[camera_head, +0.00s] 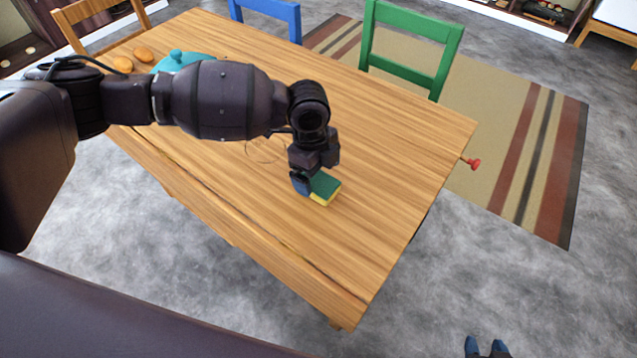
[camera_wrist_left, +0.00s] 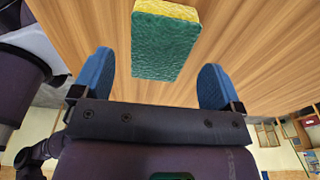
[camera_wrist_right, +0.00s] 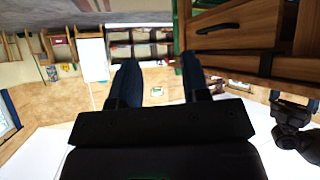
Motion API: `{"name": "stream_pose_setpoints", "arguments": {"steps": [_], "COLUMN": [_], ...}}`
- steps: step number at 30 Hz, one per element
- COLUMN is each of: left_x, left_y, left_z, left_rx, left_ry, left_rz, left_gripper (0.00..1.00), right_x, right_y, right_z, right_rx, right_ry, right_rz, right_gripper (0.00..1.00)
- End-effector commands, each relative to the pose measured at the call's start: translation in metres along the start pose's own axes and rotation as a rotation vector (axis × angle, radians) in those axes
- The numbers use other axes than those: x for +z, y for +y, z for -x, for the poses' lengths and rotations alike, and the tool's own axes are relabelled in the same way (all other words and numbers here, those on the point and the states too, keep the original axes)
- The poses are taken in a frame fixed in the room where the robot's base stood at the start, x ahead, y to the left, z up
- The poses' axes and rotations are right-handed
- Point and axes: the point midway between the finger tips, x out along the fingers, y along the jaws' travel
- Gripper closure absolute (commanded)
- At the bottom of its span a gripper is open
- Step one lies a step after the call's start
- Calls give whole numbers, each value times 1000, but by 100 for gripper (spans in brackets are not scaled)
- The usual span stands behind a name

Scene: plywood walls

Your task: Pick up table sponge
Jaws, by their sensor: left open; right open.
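The table sponge (camera_head: 326,187), green on top with a yellow layer below, lies on the wooden table (camera_head: 390,150) near its front right part. My left gripper (camera_head: 304,180) is right over it, partly hiding it. In the left wrist view the sponge (camera_wrist_left: 165,48) lies between the two open blue fingers of my left gripper (camera_wrist_left: 156,78), with a gap on either side. My right gripper (camera_head: 486,347) is open and empty at the bottom right, over the floor and away from the table. Its fingers also show in the right wrist view (camera_wrist_right: 158,80).
A teal lidded pot (camera_head: 180,60) and orange-brown round items (camera_head: 143,54) stand at the table's far left. A green chair (camera_head: 410,45), a blue chair (camera_head: 268,15) and a wooden chair (camera_head: 95,15) surround it. A red knob (camera_head: 472,163) sticks out at the right edge.

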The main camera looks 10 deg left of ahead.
Motion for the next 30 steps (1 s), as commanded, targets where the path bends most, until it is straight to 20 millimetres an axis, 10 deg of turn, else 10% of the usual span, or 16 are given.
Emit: {"name": "stream_pose_setpoints", "arguments": {"steps": [6, 30], "left_x": [0, 1], "left_y": [2, 2], "left_z": [-31, -35], "left_rx": [4, 1], "left_ry": [3, 1], "left_rz": [1, 1], "left_gripper": [8, 8], "right_x": [7, 6], "right_y": [1, 1], "right_z": [-4, -2], "right_rx": [-2, 1], "right_ry": [-10, -10], "right_rz": [10, 0], "right_gripper": [57, 57]}}
